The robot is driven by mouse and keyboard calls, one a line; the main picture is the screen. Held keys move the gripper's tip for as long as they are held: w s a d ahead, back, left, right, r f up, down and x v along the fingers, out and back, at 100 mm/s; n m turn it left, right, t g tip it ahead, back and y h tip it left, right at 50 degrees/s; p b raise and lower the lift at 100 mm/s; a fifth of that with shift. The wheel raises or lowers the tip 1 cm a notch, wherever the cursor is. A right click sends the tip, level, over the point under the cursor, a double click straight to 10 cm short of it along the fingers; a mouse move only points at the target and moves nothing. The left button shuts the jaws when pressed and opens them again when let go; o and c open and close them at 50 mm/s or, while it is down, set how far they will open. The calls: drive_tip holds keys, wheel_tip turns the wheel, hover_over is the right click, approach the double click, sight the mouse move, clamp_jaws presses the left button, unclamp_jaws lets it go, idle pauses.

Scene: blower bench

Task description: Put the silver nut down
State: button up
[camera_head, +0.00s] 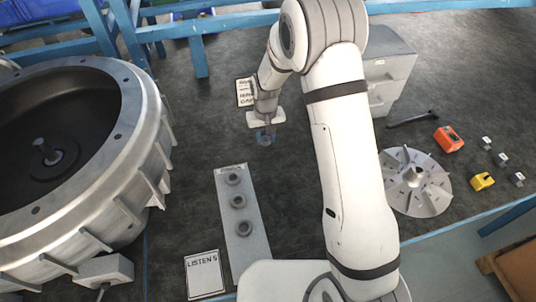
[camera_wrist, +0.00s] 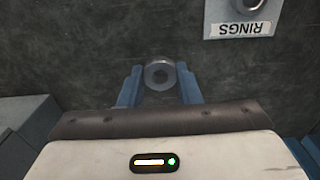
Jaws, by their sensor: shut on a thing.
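My gripper (camera_head: 265,137) is over the dark bench mat, beyond the ring plate. In the wrist view its blue fingers (camera_wrist: 160,80) are closed on either side of a silver nut (camera_wrist: 149,73), which looks round with a dark hole in its middle. The nut is too small to make out clearly in the head view. I cannot tell whether it touches the mat.
A grey plate (camera_head: 248,258) labelled RINGS holds three rings. A large metal housing (camera_head: 137,160) stands at left. A finned disc (camera_head: 432,190), orange box (camera_head: 448,139), yellow piece (camera_head: 482,181) and several small nuts (camera_head: 500,160) lie at right. A card (camera_head: 203,275) lies in front.

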sight(266, 158)
wheel_tip(266, 158, down, 8)
drive_tip(key=b, duration=0.3)
drive_tip(key=shift+f, duration=0.2)
drive_tip(key=shift+f+b, duration=0.35)
drive_tip(key=shift+b, duration=0.2)
drive_tip(key=o, duration=1)
